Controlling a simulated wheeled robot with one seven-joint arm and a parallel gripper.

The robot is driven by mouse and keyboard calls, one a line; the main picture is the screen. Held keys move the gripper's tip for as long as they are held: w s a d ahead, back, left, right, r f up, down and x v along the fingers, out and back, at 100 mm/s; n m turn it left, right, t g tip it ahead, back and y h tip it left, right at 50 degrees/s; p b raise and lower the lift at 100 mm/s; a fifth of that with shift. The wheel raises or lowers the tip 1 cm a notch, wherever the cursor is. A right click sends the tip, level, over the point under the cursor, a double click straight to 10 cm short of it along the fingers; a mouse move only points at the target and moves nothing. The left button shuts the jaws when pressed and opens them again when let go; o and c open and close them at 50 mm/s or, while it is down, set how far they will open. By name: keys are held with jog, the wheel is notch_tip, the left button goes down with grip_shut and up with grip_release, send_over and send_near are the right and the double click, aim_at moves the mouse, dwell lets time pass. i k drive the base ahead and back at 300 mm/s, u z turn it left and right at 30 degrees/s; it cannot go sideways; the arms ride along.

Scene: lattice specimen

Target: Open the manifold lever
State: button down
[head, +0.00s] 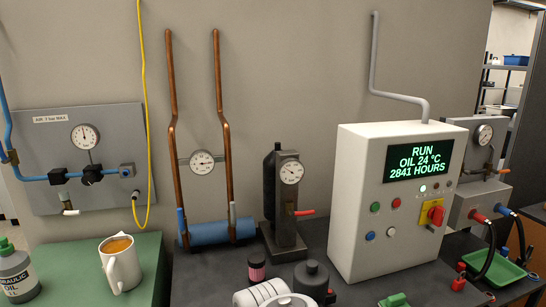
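Several levers show, and I cannot tell for certain which is the manifold lever. A grey panel (35,150) on the left wall carries a blue pipe (33,178), a gauge (85,137) and a black fitting (92,175). A small valve with a pale handle (71,212) hangs below the pipe. A dark upright block (284,232) with a gauge has a red lever (304,212) pointing right. Two copper pipes (173,90) have a blue handle (181,220) and a pale handle (233,215) near their lower ends. A grey unit (470,205) at right has another gauge and a red-ended lever (503,172). My gripper is not in view.
A white control box (350,200) reading RUN stands right of centre on the dark bench. A mug (121,264) and an oil bottle (15,272) stand on the green top (145,285). A yellow hose (146,100) hangs down the wall. Small jars and white rolls crowd the front.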

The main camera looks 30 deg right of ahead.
aim_at(466, 172)
jog(key=u, duration=2.3)
jog(key=k, duration=2.4)
jog(key=z, duration=1.4)
